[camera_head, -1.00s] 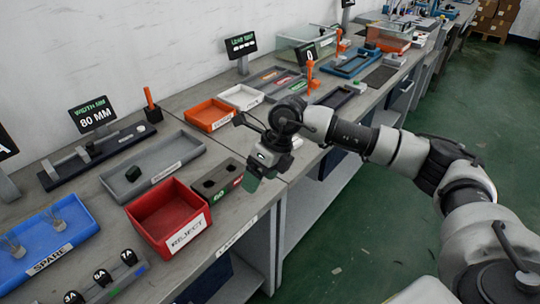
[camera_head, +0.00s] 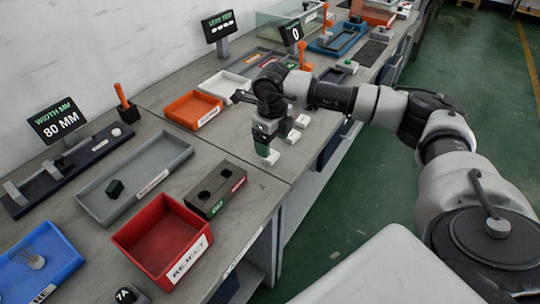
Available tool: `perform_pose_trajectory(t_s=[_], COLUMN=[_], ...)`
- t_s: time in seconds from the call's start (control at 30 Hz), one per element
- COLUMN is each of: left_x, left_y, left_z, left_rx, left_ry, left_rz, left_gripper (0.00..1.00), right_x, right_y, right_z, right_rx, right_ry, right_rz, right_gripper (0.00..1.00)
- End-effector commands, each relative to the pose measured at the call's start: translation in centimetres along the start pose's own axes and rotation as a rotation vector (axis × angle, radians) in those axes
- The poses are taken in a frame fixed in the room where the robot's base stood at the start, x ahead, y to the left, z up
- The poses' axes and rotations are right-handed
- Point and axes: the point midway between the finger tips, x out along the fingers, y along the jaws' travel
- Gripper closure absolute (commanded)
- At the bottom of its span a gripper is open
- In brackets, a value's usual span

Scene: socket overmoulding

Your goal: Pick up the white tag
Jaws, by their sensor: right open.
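My right gripper (camera_head: 264,148) points down over the grey bench near its front edge, its arm reaching in from the right. It is open. A small white piece (camera_head: 271,159) shows right at its fingertips; I cannot tell whether it is the white tag or whether the fingers touch it. Two more small white pieces, one (camera_head: 293,136) nearer and one (camera_head: 302,121) farther, lie on the bench just right of the gripper. I cannot read any marking on them. My left gripper is not in view.
A dark block with two holes (camera_head: 222,186) and a red REJECT bin (camera_head: 152,228) stand left of the gripper. An orange tray (camera_head: 188,108) and a white tray (camera_head: 226,83) lie behind it. A grey tray (camera_head: 100,203) is farther left. Bare bench surrounds the fingertips.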

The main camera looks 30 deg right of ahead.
Motion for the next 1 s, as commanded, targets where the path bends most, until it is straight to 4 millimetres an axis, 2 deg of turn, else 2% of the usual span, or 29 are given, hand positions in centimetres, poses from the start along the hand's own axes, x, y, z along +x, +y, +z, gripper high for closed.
perform_pose_trajectory(t_s=[0.13, 0.4, 0.7, 0.77, 1.0], left_x=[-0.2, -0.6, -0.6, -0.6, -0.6], left_y=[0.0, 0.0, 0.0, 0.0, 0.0], left_z=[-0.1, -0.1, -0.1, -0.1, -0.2], left_rx=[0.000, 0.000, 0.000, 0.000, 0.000], left_ry=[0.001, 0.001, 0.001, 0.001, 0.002], left_rz=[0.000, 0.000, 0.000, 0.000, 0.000], left_gripper=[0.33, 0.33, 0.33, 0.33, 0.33], right_x=[1.1, 5.0, 5.5, 5.5, 5.5], right_y=[-0.1, -0.4, -0.4, -0.4, -0.4], right_z=[0.1, 0.3, 0.3, 0.3, 0.3], right_rx=[0.000, 0.000, -0.001, 0.000, 0.000], right_ry=[0.001, 0.001, -0.002, -0.002, -0.002], right_rz=[0.000, 0.001, 0.000, 0.000, 0.000], right_gripper=[0.23, 0.23, 0.23, 0.31, 0.68])
